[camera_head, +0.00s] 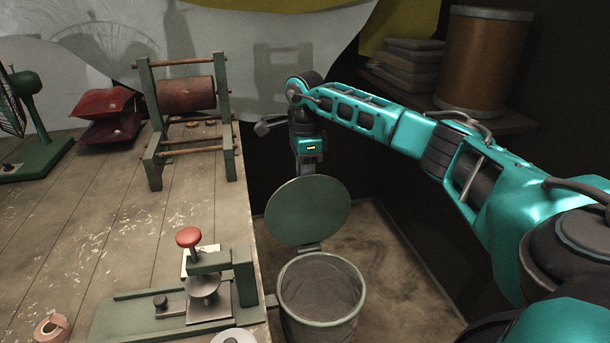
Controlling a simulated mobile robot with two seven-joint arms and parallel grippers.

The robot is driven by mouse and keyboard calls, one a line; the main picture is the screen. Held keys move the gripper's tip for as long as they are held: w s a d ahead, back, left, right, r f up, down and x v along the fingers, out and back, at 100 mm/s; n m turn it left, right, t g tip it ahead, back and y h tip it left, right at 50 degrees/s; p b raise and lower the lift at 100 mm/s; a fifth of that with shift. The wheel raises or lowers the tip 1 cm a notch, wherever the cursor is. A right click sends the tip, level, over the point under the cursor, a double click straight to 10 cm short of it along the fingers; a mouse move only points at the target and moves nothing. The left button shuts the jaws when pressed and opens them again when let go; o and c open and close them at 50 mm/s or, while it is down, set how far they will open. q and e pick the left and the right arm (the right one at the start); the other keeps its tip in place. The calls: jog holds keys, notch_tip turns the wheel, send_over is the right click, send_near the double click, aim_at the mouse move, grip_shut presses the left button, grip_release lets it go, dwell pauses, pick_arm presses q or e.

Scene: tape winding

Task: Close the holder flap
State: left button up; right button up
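A round green flap (308,211) stands raised at the back rim of a green bin (320,322), joined to it by a small hinge piece. The bin's mouth is open and a grey lining shows inside. My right gripper (308,172) points down just above the flap's top edge. Its fingertips are small and partly hidden, so I cannot tell whether they touch the flap or are open. A green frame (223,115) holding a brown roller (186,94) stands on the table; no flap is plain on it. My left gripper is not in view.
A green press with a red knob (188,237) stands at the near right of the wooden table (75,225). Tape rolls (52,327) lie at the front. A brown drum (484,60) stands on a shelf.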

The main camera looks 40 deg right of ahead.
grip_shut()
dwell(0.3)
dwell(1.2)
